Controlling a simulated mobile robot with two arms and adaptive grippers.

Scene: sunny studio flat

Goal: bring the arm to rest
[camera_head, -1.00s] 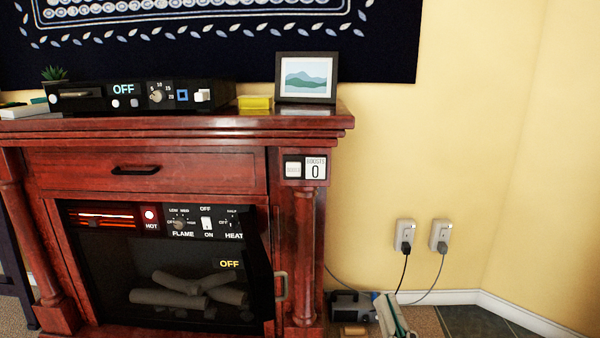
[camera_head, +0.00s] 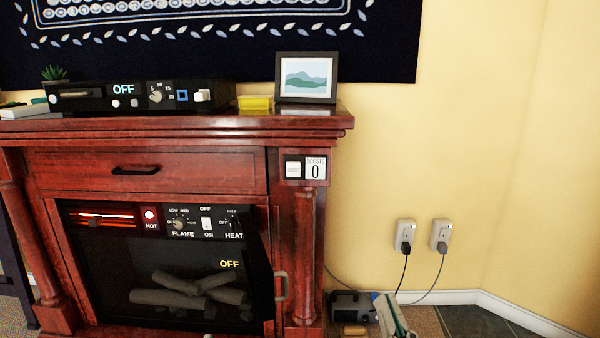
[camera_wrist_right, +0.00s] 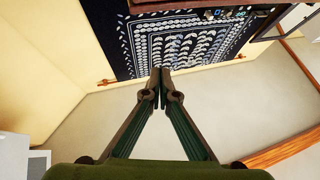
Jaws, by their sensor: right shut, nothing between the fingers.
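My right gripper (camera_wrist_right: 161,75) shows in the right wrist view, its two dark green fingers meeting at the tips, with nothing held between them. Beyond the tips are a pale surface and a patterned navy hanging (camera_wrist_right: 185,45). My left gripper is in neither current view.
A red wooden fireplace (camera_head: 220,130) fills the left of the head view. On its mantel stand a black device (camera_head: 120,97) reading OFF, a yellow block (camera_head: 255,102) and a framed picture (camera_head: 306,78). Two plugged outlets (camera_head: 405,229) are on the wall. A dark box (camera_head: 348,306) lies below.

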